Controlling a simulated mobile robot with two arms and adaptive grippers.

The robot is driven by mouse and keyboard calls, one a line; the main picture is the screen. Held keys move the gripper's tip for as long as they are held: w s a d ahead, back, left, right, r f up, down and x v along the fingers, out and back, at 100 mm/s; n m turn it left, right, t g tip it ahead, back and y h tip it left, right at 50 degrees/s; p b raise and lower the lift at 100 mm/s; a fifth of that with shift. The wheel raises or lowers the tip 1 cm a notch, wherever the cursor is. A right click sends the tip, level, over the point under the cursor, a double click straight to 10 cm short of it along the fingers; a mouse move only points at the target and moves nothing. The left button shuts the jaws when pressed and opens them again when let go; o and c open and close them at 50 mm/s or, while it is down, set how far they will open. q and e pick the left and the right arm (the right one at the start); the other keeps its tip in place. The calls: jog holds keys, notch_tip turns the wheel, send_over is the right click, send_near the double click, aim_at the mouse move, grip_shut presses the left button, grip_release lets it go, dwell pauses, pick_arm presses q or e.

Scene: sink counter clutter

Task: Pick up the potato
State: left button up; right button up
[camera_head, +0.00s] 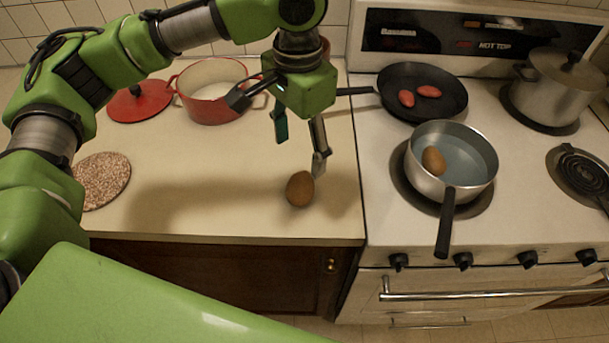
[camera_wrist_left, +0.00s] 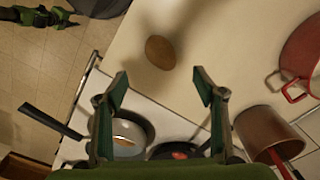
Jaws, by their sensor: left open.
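The brown potato (camera_head: 300,189) lies on the beige counter near its front edge, left of the stove. My left gripper (camera_head: 301,152) hangs above and just behind it, open and empty, fingers pointing down. In the left wrist view the potato (camera_wrist_left: 160,52) lies beyond the gap between the two open fingertips (camera_wrist_left: 160,84), apart from both. A similar brown, potato-like item (camera_head: 433,161) sits in the metal saucepan (camera_head: 476,178) on the stove.
A red pot (camera_head: 212,105) and red lid (camera_head: 140,100) stand at the counter's back. A speckled round mat (camera_head: 102,180) lies left. A black frying pan (camera_head: 440,104) holds two red items. A lidded pot (camera_head: 556,90) stands at the stove's back right. Counter around the potato is clear.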

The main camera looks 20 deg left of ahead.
pick_arm(q)
send_over(301, 183)
jog(key=s, duration=0.1)
notch_tip(301, 183, down, 5)
jog(key=f, duration=0.3)
jog(key=shift+w+p, duration=0.35)
jog(key=f, duration=0.3)
jog(key=shift+w+f+p, duration=0.2)
jog(key=shift+f+p, duration=0.05)
jog(key=shift+p, duration=0.05)
jog(key=shift+f, duration=0.25)
jog(key=c, duration=1.3)
pick_arm(e)
jog(key=shift+g, duration=0.3)
jog(key=s, duration=0.2)
jog(key=s+r, duration=0.1)
jog(key=s, duration=0.1)
